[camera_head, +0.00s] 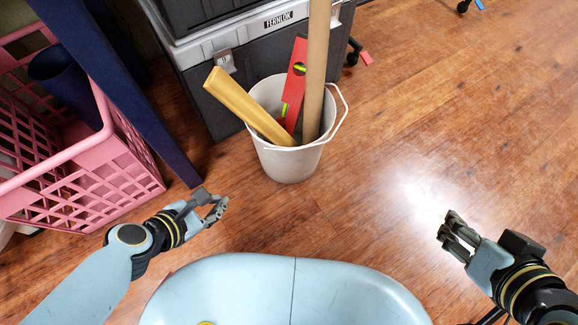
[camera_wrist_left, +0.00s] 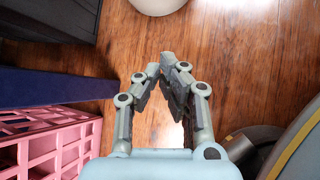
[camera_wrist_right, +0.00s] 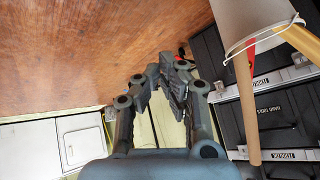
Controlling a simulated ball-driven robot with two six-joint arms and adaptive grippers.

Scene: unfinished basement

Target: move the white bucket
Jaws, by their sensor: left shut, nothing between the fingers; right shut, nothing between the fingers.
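The white bucket (camera_head: 290,165) stands upright on the wooden floor, with its wire handle at the right of its rim. It holds a yellow piece (camera_head: 245,103), a red spirit level (camera_head: 294,85) and a tall tan pole (camera_head: 317,70). My left gripper (camera_head: 218,206) is shut and empty, in front of the bucket and to its left. The left wrist view shows the bucket's edge (camera_wrist_left: 157,4) at the top. My right gripper (camera_head: 452,228) is shut and empty, well to the right of the bucket. The right wrist view shows the bucket (camera_wrist_right: 245,22) at upper right.
Stacked dark toolboxes (camera_head: 240,65) stand directly behind the bucket. A pink crate (camera_head: 85,185) and a dark blue post (camera_head: 125,85) are at the left. The floor (camera_head: 430,110) to the right of the bucket is largely clear.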

